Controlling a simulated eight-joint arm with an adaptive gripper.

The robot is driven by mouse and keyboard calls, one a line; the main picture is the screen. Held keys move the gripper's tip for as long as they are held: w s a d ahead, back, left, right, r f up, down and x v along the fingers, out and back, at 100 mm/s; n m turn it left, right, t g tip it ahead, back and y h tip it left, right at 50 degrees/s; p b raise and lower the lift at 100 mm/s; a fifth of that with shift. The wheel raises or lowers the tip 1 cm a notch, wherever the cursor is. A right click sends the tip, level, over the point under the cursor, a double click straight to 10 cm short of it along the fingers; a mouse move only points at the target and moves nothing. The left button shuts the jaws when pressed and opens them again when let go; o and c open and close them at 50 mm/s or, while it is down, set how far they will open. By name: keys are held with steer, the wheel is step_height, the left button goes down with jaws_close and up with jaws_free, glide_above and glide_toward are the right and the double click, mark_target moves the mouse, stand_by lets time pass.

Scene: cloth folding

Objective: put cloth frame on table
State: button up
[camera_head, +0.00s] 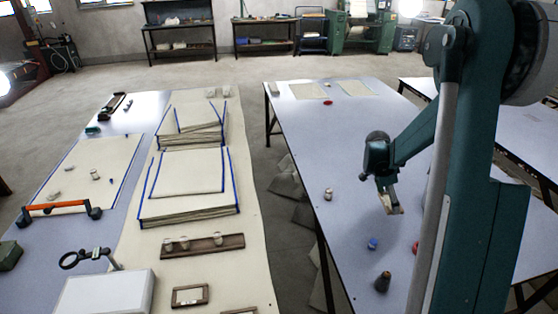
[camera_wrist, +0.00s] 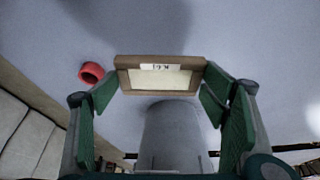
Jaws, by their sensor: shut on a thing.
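My gripper (camera_wrist: 160,92) has its green finger pads against the two sides of a small wooden cloth frame (camera_wrist: 160,61). The frame has a brown rim, a pale cloth panel and a white label along its far edge. In the head view my gripper (camera_head: 390,197) and the held frame (camera_head: 396,209) are over the blue-grey table (camera_head: 295,140) on the right. The frame looks raised above the tabletop; the exact gap is hard to tell. Another brown-rimmed frame (camera_head: 190,295) lies on the left table, with part of one more (camera_head: 240,311) at the picture's bottom edge.
A red ring (camera_wrist: 91,73) lies left of the held frame in the wrist view. A blue item (camera_head: 373,244) and a dark cone (camera_head: 383,282) stand on the right table's near part. Cloth stacks (camera_head: 188,183) lie on the left table. The right table's middle has bare room.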

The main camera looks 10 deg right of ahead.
steer(key=shift+a, duration=0.1)
steer(key=w+a+n+t, duration=0.2)
steer(key=a+n, duration=0.3)
steer(key=a, duration=1.5)
steer(key=n+t+y+b, duration=0.2)
steer(key=n+t+y, duration=0.15)
steer(key=n, duration=1.15)
glide_above(237, 292)
steer(key=shift+s+r+y, duration=0.1)
steer(key=shift+r+y, duration=0.05)
steer(key=shift+y, duration=0.3)
steer(key=shift+f+b, duration=0.75)
steer(key=shift+f, duration=2.15)
